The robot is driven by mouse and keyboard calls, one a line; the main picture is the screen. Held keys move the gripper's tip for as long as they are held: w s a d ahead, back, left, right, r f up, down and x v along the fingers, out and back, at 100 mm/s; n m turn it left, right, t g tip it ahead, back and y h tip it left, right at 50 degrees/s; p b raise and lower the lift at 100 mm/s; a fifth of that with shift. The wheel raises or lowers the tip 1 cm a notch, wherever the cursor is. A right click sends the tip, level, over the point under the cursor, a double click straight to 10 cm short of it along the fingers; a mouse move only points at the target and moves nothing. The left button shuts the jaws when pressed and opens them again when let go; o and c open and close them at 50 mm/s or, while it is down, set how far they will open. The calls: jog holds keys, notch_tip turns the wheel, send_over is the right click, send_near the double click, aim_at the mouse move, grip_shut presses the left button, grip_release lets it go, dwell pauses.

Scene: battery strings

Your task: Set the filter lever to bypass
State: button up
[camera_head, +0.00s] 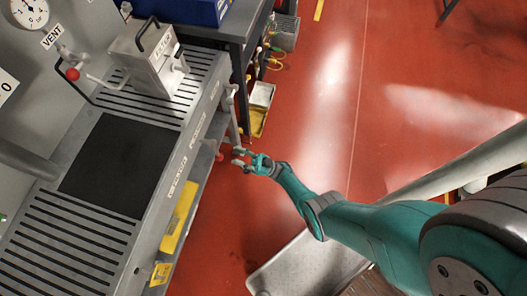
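A grey metal box (150,62) with a dark loop handle stands at the back of the slotted bench in the head view. It has a label on its front, too small to read, and a small metal handle on its right side. A red ball knob (72,74) sits at the left of the box, under the VENT sign. I cannot tell which of these is the filter lever, and no bypass marking is readable. My gripper (238,158) is over the floor side of the bench's right edge, apart from box and knob. Its fingers are spread and empty.
The slotted bench (55,240) has a black mat (118,165) on it. A gauge (30,12) is on the wall at top left. A dark table with a blue bin (195,10) stands behind. Below the bench are shelves with yellow items. The red floor (400,60) at right is clear.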

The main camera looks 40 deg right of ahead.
jog(key=s+d, duration=0.5)
jog(key=d, duration=0.1)
jog(key=shift+s, duration=0.25)
dwell(0.5)
jog(key=s+a+r+m+t+h, duration=0.3)
jog(key=s+a+m+t+h, duration=0.35)
jog(key=s+h, duration=0.7)
jog(key=s+r+m+g+h, duration=0.1)
jog(key=s+r+g+h, duration=0.2)
jog(key=r, duration=0.6)
jog(key=s+d+r+m+g+h, duration=0.1)
jog(key=s+r+m+g+h, duration=0.1)
jog(key=s+r+g, duration=0.4)
jog(key=s+r+h, duration=0.1)
jog(key=s+r, duration=0.2)
jog(key=r, duration=0.1)
jog(key=shift+s+d+g, duration=0.25)
jog(key=shift+g, duration=0.1)
